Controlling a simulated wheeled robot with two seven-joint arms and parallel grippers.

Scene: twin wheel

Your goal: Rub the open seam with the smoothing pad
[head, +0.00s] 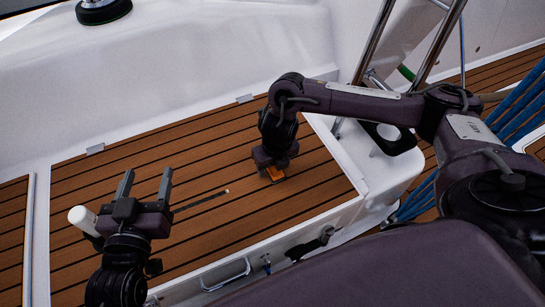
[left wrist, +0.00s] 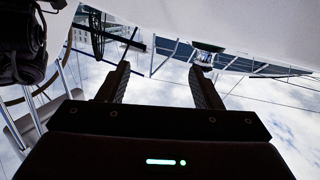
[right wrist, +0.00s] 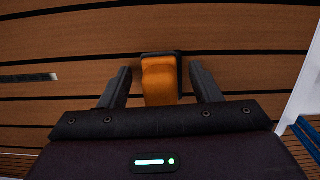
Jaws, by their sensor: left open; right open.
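The smoothing pad (head: 274,174) is an orange block on the planked seat, mostly under my right gripper (head: 268,168). In the right wrist view the pad (right wrist: 160,82) has an orange grip on a dark base and lies between the open fingers. I see gaps beside it, so the fingers do not clasp it. The open seam (head: 203,200) looks like a dark strip with a pale end, left of the pad; its pale-ended strip also shows in the right wrist view (right wrist: 28,78). My left gripper (head: 146,182) is open and empty, pointing up and away from the planks.
A white cylinder (head: 82,218) stands partly hidden beside my left gripper. White moulded walls rise behind the seat, with a winch (head: 102,10) on top. Steel rails (head: 375,40) and blue ropes (head: 520,100) are on the right. Planks around the seam are clear.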

